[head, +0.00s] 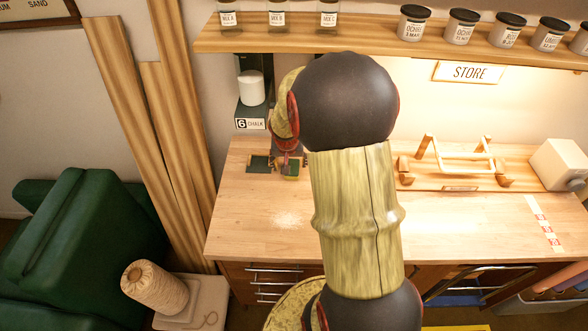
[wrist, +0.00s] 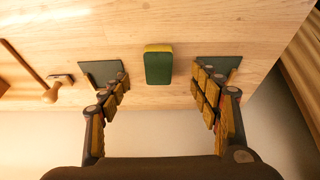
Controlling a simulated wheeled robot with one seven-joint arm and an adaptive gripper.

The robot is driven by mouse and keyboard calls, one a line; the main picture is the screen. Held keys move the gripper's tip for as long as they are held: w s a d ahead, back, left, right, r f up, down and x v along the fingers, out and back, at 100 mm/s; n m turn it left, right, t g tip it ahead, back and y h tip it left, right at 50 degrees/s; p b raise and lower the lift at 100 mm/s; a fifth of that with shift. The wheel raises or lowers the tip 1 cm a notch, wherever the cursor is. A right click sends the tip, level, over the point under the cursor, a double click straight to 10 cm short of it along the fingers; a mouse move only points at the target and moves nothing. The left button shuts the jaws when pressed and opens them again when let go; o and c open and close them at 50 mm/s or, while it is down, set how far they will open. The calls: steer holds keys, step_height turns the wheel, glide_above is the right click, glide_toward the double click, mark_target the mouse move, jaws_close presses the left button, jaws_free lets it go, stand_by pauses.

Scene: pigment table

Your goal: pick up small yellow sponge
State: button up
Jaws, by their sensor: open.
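A small sponge (wrist: 158,67) with a dark green face and a yellow edge lies on the wooden table in the wrist view. It also shows small in the head view (head: 291,171), below my gripper. My gripper (wrist: 159,75) is open, with one finger to the left of the sponge and one to the right. There is a clear gap between the sponge and each finger. I cannot tell how high the fingertips are above the table. In the head view my arm hides the middle of the table and most of my gripper.
A wooden rack (head: 455,165) and a white block (head: 558,165) stand at the right. A black chalk holder (head: 251,112) stands behind my gripper. A shelf (head: 365,40) with jars runs above. Wooden boards (head: 150,140) lean at the left.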

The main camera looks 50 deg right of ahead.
mark_target(292, 169)
steer(key=w+d+f, duration=0.1)
steer(key=d+f, duration=0.1)
steer(key=shift+w+f+m, duration=0.3)
steer(key=shift+w, duration=0.05)
steer(key=shift+s+b+x, duration=0.15)
steer(key=shift+b+x, duration=0.15)
steer(key=shift+x, duration=1.3)
steer(key=shift+s+b+x, duration=0.1)
steer(key=shift+b+x, duration=0.2)
steer(key=shift+x, duration=1.3)
steer(key=shift+c, duration=0.6)
